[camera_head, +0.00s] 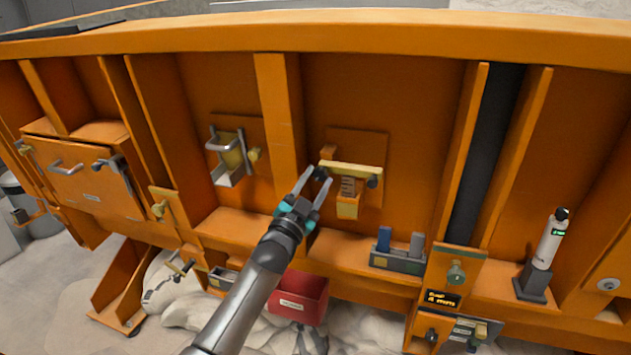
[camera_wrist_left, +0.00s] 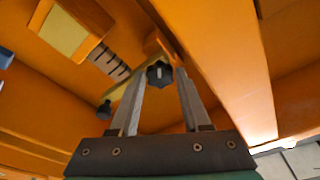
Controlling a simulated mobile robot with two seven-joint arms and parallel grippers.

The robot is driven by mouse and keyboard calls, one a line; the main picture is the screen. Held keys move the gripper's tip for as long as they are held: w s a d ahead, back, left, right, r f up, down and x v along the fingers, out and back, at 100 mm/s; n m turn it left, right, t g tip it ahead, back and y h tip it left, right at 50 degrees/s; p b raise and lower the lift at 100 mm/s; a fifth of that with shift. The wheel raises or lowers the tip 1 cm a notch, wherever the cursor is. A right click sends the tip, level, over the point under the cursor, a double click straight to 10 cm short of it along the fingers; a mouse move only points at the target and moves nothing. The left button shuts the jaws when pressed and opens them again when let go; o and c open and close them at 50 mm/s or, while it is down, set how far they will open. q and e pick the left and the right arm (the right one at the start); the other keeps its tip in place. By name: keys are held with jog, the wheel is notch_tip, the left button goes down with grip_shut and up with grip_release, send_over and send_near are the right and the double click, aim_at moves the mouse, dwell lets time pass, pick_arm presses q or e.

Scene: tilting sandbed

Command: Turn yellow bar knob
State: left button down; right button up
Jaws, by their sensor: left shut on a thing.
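The yellow bar (camera_head: 352,169) lies nearly level across an orange plate on the orange wall, with a dark knob at each end. Its right knob (camera_head: 373,181) is free. My left gripper (camera_head: 318,174) reaches up from below to the bar's left end. In the left wrist view, the fingers of my left gripper (camera_wrist_left: 164,72) stand on either side of a black star-shaped knob (camera_wrist_left: 160,74) and are shut on it. The bar's other knob (camera_wrist_left: 104,109) shows at lower left, outside the fingers. My right gripper is not in view.
A slotted yellow block (camera_head: 347,207) sits just below the bar. A metal handle bracket (camera_head: 228,160) is on the wall to the left. A grey holder (camera_head: 397,262) with blue and grey blocks stands on the ledge. A red bin (camera_head: 299,298) is below.

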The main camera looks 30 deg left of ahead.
pick_arm(q)
jog(key=shift+n, duration=0.6)
jog(key=shift+c, duration=1.9)
grip_release()
jog(key=v, duration=1.5)
jog(key=shift+s+d+f, duration=0.1)
jog(key=shift+f, duration=0.05)
